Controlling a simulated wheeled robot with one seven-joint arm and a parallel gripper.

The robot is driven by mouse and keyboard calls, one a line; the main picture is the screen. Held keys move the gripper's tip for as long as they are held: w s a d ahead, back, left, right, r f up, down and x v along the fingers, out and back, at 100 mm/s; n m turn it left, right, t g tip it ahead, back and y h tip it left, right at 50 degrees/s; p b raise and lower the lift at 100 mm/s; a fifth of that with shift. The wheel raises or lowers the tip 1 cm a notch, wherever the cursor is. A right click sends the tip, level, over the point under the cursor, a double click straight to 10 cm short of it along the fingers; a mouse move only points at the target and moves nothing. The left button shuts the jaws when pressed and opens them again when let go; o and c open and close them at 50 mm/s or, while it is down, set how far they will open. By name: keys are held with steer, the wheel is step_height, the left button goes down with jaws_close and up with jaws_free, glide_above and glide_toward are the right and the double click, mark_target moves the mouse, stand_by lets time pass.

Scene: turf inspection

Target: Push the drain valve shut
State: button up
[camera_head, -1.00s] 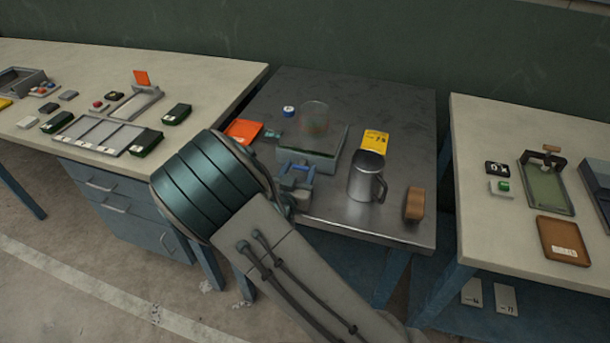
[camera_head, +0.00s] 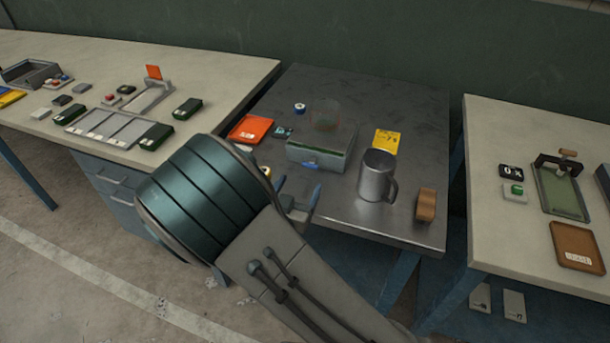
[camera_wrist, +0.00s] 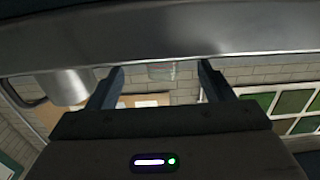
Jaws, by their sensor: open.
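A grey box with a green-edged top (camera_head: 336,163) stands on the dark metal table, with a clear cylinder (camera_head: 325,115) on it. A small blue part (camera_head: 310,164) on the box's front face looks like the drain valve; its position is too small to read. My gripper (camera_head: 298,192) is open and empty at the table's front edge, in front of the box and apart from it. The valve cannot be made out there.
A metal mug (camera_head: 376,177) stands right of the box, near a yellow card (camera_head: 387,142) and a brown block (camera_head: 426,205). An orange tray (camera_head: 250,129) lies to the left. Benches flank both sides.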

steer(key=v, duration=0.6)
steer(key=shift+s, duration=0.1)
stand_by(0.3)
